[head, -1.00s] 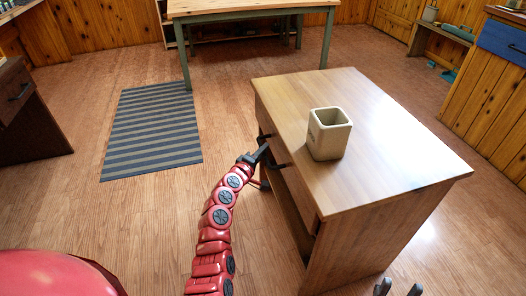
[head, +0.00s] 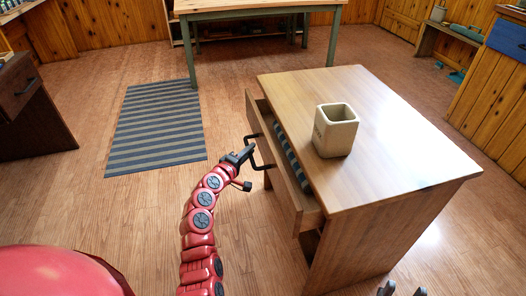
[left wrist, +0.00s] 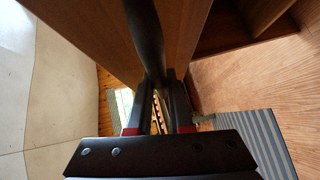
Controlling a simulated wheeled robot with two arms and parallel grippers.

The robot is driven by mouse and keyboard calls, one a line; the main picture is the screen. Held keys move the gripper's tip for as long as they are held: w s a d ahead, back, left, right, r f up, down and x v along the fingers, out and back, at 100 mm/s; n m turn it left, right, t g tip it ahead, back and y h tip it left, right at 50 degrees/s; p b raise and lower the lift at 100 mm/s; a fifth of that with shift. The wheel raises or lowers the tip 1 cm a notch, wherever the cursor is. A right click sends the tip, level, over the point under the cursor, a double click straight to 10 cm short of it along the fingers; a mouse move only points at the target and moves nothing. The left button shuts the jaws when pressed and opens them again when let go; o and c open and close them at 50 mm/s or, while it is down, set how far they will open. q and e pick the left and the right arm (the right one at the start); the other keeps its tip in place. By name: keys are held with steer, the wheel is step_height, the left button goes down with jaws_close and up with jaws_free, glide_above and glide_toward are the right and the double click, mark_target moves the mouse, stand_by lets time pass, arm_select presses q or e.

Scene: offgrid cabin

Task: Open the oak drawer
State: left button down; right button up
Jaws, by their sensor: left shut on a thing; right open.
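The oak drawer (head: 286,192) is in the left side of the oak desk (head: 390,125) and stands partly open, with a gap between its front and the desk top. A blue striped thing (head: 290,160) shows inside it. My left gripper (head: 245,155) is shut on the drawer's dark handle (head: 266,163). In the left wrist view the dark handle bar (left wrist: 146,38) runs down between the fingers of my left gripper (left wrist: 160,105). My right gripper (head: 403,289) is open and empty at the bottom edge, with only its fingertips showing.
A square beige pot (head: 335,130) stands on the desk top. A striped rug (head: 155,125) lies on the floor to the left. A table with green legs (head: 255,10) stands at the back. The floor left of the drawer is clear.

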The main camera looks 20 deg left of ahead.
arm_select(q)
steer(key=s+a+b, duration=0.2)
steer(key=s+a, duration=0.4)
steer(key=a, duration=0.3)
steer(key=s+a+b, duration=0.2)
steer(key=s+a, duration=0.4)
steer(key=a, duration=0.3)
steer(key=shift+s+b, duration=0.2)
steer(key=shift+b, duration=0.1)
steer(key=shift+a, duration=0.1)
steer(key=c, duration=0.8)
jaws_free()
steer(key=shift+c, duration=0.2)
steer(key=p+v, duration=0.3)
steer(key=v, duration=1.4)
steer(key=shift+s, duration=0.15)
steer(key=shift+a+r, duration=0.1)
